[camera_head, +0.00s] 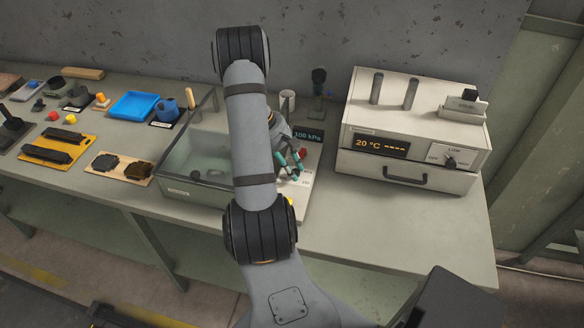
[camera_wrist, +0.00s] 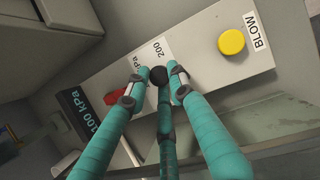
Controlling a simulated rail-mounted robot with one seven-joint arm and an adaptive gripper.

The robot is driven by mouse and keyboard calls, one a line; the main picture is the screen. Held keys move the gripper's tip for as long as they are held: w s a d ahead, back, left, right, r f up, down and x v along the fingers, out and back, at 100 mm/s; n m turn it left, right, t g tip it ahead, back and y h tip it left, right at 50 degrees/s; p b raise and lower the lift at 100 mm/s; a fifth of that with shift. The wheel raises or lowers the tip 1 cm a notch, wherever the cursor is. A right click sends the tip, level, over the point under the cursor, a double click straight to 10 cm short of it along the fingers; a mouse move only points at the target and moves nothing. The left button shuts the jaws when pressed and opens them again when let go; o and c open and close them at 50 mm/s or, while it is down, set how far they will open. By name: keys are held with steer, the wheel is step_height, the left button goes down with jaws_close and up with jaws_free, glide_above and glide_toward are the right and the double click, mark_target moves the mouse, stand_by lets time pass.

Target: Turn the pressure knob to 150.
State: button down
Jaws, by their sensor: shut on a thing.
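The pressure knob (camera_wrist: 158,75) is a small dark knob on a light control panel (camera_wrist: 200,54) in the wrist view. A white label next to it reads 200, with kPa partly visible. The three teal fingers of my gripper (camera_wrist: 160,82) are closed around the knob and hide its sides and any pointer. In the head view my gripper (camera_head: 291,163) is at the panel, just right of my arm, and the knob is hidden there. The dark display (camera_head: 309,135) reads 100 kPa; it also shows tilted in the wrist view (camera_wrist: 88,112).
A yellow button (camera_wrist: 232,42) labelled BLOW and a red part (camera_wrist: 114,96) flank the knob. A glass-walled box (camera_head: 195,185) stands left of the panel. A white oven-like unit (camera_head: 412,140) stands right. The bench front right (camera_head: 400,225) is clear.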

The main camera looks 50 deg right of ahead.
steer(key=shift+r, duration=0.1)
steer(key=shift+d+m+y+p, duration=0.15)
steer(key=shift+m+y+p, duration=0.4)
steer(key=shift+m, duration=0.65)
steer(key=m, duration=0.1)
steer(key=m+y+p, duration=0.1)
steer(key=m, duration=0.1)
steer(key=shift+d+m+g, duration=0.2)
steer(key=shift+m+g, duration=0.1)
steer(key=shift+g, duration=0.1)
steer(key=m+y, duration=0.2)
steer(key=m, duration=0.3)
steer(key=shift+d, duration=0.15)
steer(key=shift+m+y, duration=0.25)
steer(key=shift+m, duration=0.15)
steer(key=c, duration=1.5)
jaws_free()
steer(key=shift+t, duration=0.3)
